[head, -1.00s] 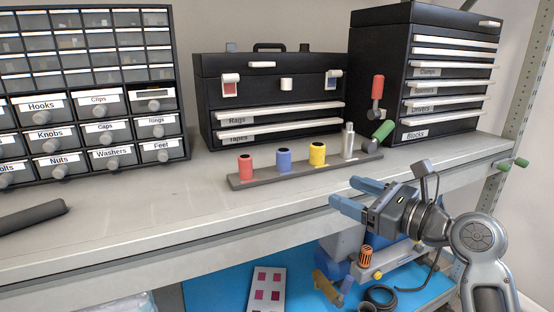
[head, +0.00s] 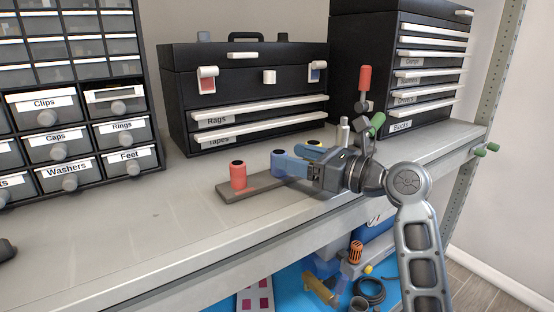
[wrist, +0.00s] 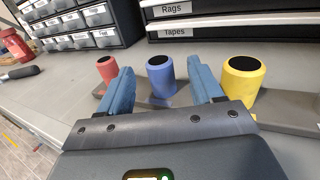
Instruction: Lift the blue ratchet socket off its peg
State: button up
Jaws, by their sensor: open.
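The blue ratchet socket (wrist: 160,78) stands upright on the grey peg rail (head: 238,196). In the wrist view it sits between and just beyond the two blue fingers of my gripper (wrist: 160,88). The fingers are open, one on each side of it, with small gaps showing. In the head view my gripper (head: 290,160) reaches in from the right and its fingers partly cover the blue socket (head: 279,155). A red socket (head: 238,175) stands to its left. A yellow socket (wrist: 243,80) stands to its right, close to my right finger.
A black toolbox (head: 250,85) stands behind the rail. A drawer cabinet (head: 75,100) is at left. The shelf front left of the rail is clear (head: 130,235).

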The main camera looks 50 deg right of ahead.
aim_at(279, 151)
jog(key=w, duration=0.4)
jog(key=shift+w+a, duration=0.35)
jog(key=c, duration=1.1)
